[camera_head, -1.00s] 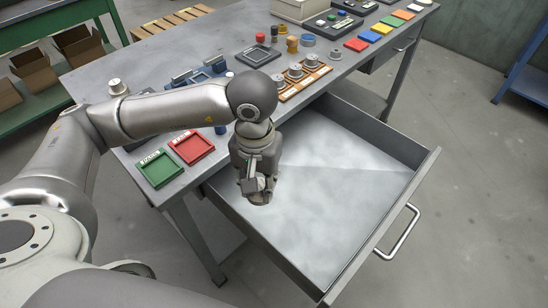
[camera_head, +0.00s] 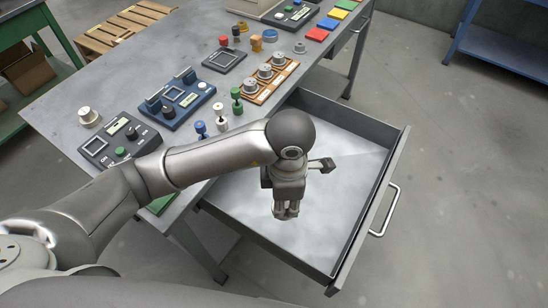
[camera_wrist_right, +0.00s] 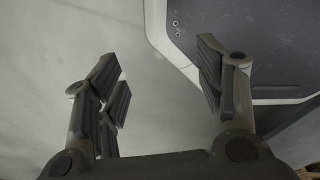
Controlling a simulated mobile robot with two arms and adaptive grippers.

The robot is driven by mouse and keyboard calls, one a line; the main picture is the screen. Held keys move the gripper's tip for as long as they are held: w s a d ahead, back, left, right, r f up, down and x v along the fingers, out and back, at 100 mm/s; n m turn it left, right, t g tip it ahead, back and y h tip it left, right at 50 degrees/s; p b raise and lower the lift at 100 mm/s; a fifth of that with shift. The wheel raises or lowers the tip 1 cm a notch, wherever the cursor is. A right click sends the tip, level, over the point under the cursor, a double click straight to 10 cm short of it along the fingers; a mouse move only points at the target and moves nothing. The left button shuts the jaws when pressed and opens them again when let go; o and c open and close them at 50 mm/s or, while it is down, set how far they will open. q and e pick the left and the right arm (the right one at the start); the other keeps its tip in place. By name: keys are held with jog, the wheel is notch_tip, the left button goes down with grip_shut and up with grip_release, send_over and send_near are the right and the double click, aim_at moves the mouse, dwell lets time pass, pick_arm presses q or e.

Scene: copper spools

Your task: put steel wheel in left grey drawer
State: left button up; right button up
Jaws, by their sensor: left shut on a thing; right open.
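My left gripper (camera_head: 287,212) points down over the open left grey drawer, roughly above its middle, apart from the walls. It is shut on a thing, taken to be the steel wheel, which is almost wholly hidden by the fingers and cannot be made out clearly. The left grey drawer (camera_head: 369,207) is pulled out from the table, and its visible pale floor is empty. The part behind my arm is hidden. My right gripper (camera_wrist_right: 165,88) is open and empty in the right wrist view, over grey floor.
The grey table (camera_head: 130,70) holds a wooden tray (camera_head: 262,97) with several metal spools, a blue device (camera_head: 172,105), a control box (camera_head: 118,140), small coloured spools and a lone grey spool (camera_head: 300,48). The drawer handle (camera_head: 387,212) juts out. A blue bench (camera_head: 500,45) stands right.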

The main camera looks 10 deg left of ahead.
pick_arm(q)
jog(key=shift+s+d+r+n, duration=0.1)
jog(key=shift+d+n, duration=0.1)
jog(key=shift+n, duration=0.2)
jog(key=w+a+f+p, duration=0.2)
jog(key=w+a+f, duration=0.2)
jog(key=w+a, duration=0.25)
send_over(256, 192)
jog(key=f, duration=0.5)
jog(key=shift+s+d+p, duration=0.35)
jog(key=shift+p, duration=0.05)
jog(key=shift+w+a+f, duration=0.1)
jog(key=shift+f, duration=0.1)
jog(key=f, duration=0.3)
jog(key=shift+w+a+f, duration=0.15)
jog(key=shift+a+f, duration=0.05)
jog(key=shift+f, duration=0.1)
pick_arm(e)
notch_tip(256, 192, up, 3)
jog(key=shift+d+r, duration=0.1)
jog(key=shift+r, duration=0.05)
